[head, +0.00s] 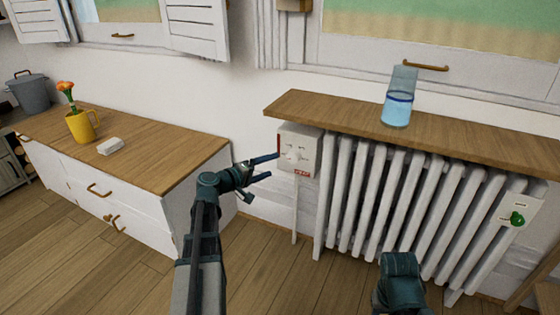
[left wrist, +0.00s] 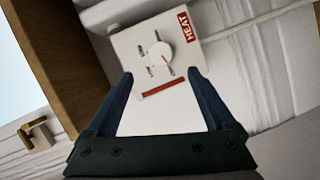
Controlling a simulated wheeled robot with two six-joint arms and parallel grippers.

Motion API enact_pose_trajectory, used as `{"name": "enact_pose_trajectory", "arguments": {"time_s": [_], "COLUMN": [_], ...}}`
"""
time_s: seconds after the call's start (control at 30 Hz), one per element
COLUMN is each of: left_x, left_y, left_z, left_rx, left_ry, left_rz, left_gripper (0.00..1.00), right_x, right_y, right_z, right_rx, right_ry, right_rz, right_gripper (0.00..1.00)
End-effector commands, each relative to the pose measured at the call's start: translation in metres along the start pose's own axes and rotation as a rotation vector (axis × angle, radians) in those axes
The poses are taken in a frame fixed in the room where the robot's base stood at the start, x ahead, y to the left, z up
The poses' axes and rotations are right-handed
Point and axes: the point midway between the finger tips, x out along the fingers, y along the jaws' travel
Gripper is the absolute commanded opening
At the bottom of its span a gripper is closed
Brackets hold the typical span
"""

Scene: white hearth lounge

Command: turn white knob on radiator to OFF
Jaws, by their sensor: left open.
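The white knob (head: 294,154) sits on a white control box at the left end of the radiator (head: 375,195). In the left wrist view the round knob (left wrist: 160,55) is on the box's face, with a short red pointer mark aimed at its lower right. Small dark labels surround it, too small to read surely. My left gripper (head: 273,166) is open and empty, just left of the box. Its fingertips (left wrist: 160,73) frame the lower part of the dial in the wrist view, apart from the knob. Only a teal part of my right arm shows; its fingers are hidden.
A wooden shelf (head: 440,135) overhangs the box and radiator, carrying a glass of water (head: 399,97). A green knob (head: 517,219) is at the radiator's right end. A white cabinet (head: 185,160) stands left. The box also bears a red HEAT label (left wrist: 187,27).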

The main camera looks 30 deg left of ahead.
Motion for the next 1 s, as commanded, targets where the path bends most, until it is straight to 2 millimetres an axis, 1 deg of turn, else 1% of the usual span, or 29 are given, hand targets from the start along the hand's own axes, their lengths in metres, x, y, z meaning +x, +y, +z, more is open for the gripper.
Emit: {"name": "enact_pose_trajectory", "arguments": {"time_s": [0.03,0.1,0.3,0.87,0.93,0.97,1.0], "left_x": [-0.011,-0.02,-0.034,-0.035,-0.033,-0.03,-0.025], "left_y": [0.001,0.001,0.0,0.0,0.001,0.003,0.005], "left_z": [0.001,0.001,0.0,0.0,0.005,0.01,0.021], "left_rx": [0.0,0.0,0.0,0.0,0.005,0.011,0.023], "left_ry": [0.003,0.002,0.001,-0.001,-0.013,-0.026,-0.052], "left_rz": [0.0,0.0,0.0,0.0,-0.005,-0.012,-0.024], "left_gripper": [0.88,0.88,0.88,0.88,0.88,0.88,0.88], "right_x": [-0.003,-0.004,-0.006,-0.006,-0.007,-0.009,-0.011], "right_y": [0.0,0.0,0.001,0.001,0.001,0.001,0.001], "right_z": [0.0,0.0,0.0,0.0,0.001,0.001,0.001], "right_rx": [0.0,0.0,0.0,0.0,0.0,0.0,0.0], "right_ry": [0.0,0.0,-0.001,0.0,0.0,0.0,-0.001], "right_rz": [0.0,0.0,0.0,0.0,0.0,0.0,0.0], "right_gripper": [0.5,0.5,0.5,0.5,0.5,0.5,0.5]}}
